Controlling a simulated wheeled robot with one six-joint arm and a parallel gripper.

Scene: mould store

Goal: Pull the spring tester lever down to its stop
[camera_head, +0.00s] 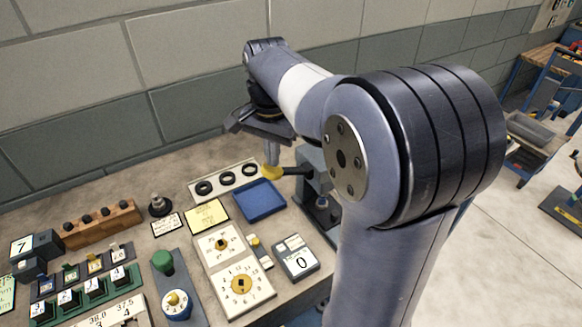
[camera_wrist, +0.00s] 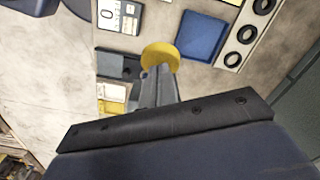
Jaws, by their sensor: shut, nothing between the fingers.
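The spring tester (camera_head: 312,162) is a grey upright device on the bench, partly hidden behind my arm. Its dark lever (camera_head: 293,171) sticks out to the left and ends in a yellow knob (camera_head: 271,173). The lever looks roughly level in the head view. My gripper (camera_head: 272,160) points down with its fingers shut and empty, its tips right at the top of the knob. In the wrist view the yellow knob (camera_wrist: 162,53) shows just beyond the shut fingertips (camera_wrist: 153,72). I cannot tell whether they touch it.
A blue tray (camera_head: 259,201) lies below and left of the knob, beside a white strip with black rings (camera_head: 228,178). Dial plates (camera_head: 241,284) and a grey display box (camera_head: 297,258) stand nearer. The wall (camera_head: 85,90) is close behind.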

